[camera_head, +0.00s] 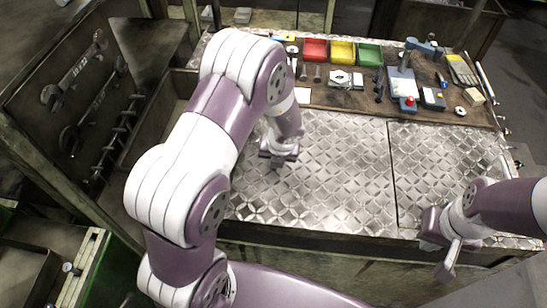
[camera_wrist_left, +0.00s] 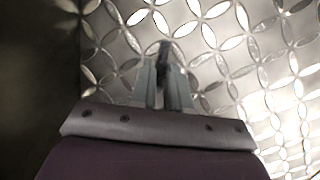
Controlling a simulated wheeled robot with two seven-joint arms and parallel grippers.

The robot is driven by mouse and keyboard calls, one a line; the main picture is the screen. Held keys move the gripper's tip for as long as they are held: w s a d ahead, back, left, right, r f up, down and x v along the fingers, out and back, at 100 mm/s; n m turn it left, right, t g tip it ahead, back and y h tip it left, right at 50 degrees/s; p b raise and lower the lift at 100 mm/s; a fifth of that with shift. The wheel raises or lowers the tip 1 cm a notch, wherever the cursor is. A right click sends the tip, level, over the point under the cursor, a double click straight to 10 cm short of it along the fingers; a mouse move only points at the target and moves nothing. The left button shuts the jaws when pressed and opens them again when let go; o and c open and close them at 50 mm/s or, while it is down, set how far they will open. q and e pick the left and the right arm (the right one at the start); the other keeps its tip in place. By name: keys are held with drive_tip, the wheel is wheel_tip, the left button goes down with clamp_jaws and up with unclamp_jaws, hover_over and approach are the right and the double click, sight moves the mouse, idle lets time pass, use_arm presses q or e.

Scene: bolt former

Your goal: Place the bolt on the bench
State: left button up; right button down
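The bench (camera_head: 330,195) has a shiny patterned metal top. My left gripper (camera_head: 278,162) points down over the left part of this top in the head view. In the left wrist view its two grey fingers (camera_wrist_left: 163,88) are close together around a dark, slim piece that looks like the bolt (camera_wrist_left: 164,50), its end showing at the fingertips. Whether the bolt touches the metal top is unclear. My right gripper (camera_head: 447,258) hangs at the bench's front right edge. Its finger gap is not clear, and I see nothing held in it.
A brown board at the back carries a red bin (camera_head: 315,49), a yellow bin (camera_head: 342,51), a green bin (camera_head: 369,54), several small bolts and tools. A panel with wrenches (camera_head: 75,75) stands at left. The middle of the metal top is clear.

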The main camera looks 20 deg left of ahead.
use_arm(q)
drive_tip(key=shift+s+d+f, duration=0.1)
drive_tip(key=shift+s+f, duration=0.2)
drive_tip(key=shift+f, duration=0.05)
drive_tip(key=v, duration=0.2)
drive_tip(key=w+p+v, duration=0.1)
drive_tip(key=v, duration=0.1)
drive_tip(key=shift+s+d+r+p, duration=0.15)
drive_tip(key=shift+r+p, duration=0.15)
drive_tip(key=shift+r, duration=0.2)
wheel_tip(320, 180, up, 12)
drive_tip(key=w+d+m+t+h, duration=0.15)
drive_tip(key=m+t, duration=0.25)
drive_tip(key=m, duration=1.1)
drive_tip(key=s+a+f+m+g, duration=0.1)
drive_tip(key=s+m+g, duration=0.4)
drive_tip(key=s+m, duration=1)
drive_tip(key=m+h+p, duration=0.1)
drive_tip(key=m, duration=0.8)
drive_tip(key=shift+f+m, duration=0.3)
drive_tip(key=shift+m, duration=0.1)
